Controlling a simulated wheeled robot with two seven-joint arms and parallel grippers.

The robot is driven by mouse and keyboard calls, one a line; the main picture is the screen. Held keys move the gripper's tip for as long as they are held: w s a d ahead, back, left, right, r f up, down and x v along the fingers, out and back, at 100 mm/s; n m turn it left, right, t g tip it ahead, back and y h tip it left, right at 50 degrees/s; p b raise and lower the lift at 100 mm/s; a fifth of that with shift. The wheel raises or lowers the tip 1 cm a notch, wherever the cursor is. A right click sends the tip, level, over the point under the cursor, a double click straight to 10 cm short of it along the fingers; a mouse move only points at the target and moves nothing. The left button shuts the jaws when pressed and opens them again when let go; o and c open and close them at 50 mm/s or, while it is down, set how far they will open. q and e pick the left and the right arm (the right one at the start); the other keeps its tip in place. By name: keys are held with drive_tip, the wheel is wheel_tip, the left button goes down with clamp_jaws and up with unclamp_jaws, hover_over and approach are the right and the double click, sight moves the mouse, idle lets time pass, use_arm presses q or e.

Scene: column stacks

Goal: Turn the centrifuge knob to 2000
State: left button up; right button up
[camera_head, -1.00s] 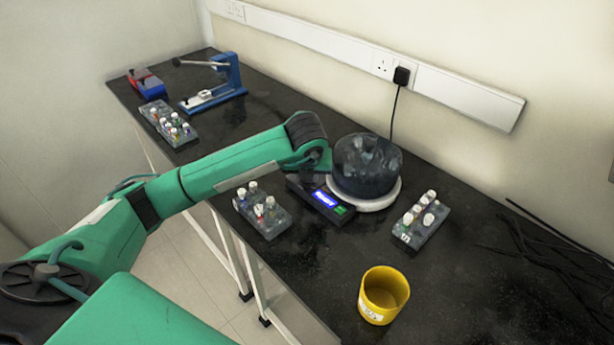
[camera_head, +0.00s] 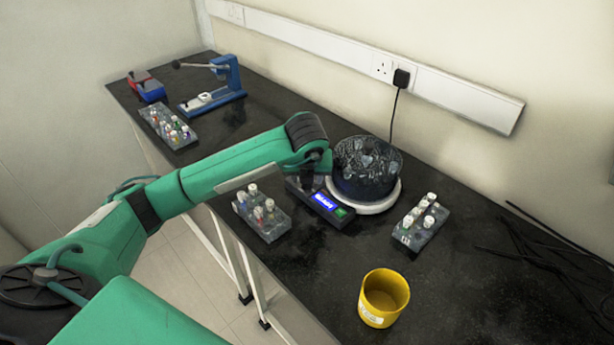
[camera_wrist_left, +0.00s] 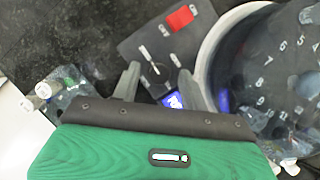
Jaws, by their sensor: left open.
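The centrifuge (camera_head: 367,170) is a dark, see-through drum on a white round base. Its control box carries a lit blue display (camera_head: 325,200) and a green patch. In the left wrist view the control panel (camera_wrist_left: 138,42) has a red switch and small white marks. The dark knob (camera_wrist_left: 155,72) with a white pointer line sits between the spread fingers of my left gripper (camera_wrist_left: 160,84). Whether the fingers touch it cannot be told. The display (camera_wrist_left: 174,101) shows partly beside the right finger, its digits unreadable. In the head view my wrist hides the knob. My right gripper is out of view.
Tube racks stand left (camera_head: 262,213) and right (camera_head: 421,222) of the centrifuge. A yellow cup (camera_head: 384,298) stands near the front edge. Black cables (camera_head: 560,250) lie at right. Another rack (camera_head: 168,125) and a blue device (camera_head: 222,82) stand at the far left.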

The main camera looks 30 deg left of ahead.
use_arm(q)
drive_tip(key=v, duration=1.3)
drive_tip(key=shift+r, duration=0.2)
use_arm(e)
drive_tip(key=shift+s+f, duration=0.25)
use_arm(q)
drive_tip(key=shift+s, duration=0.1)
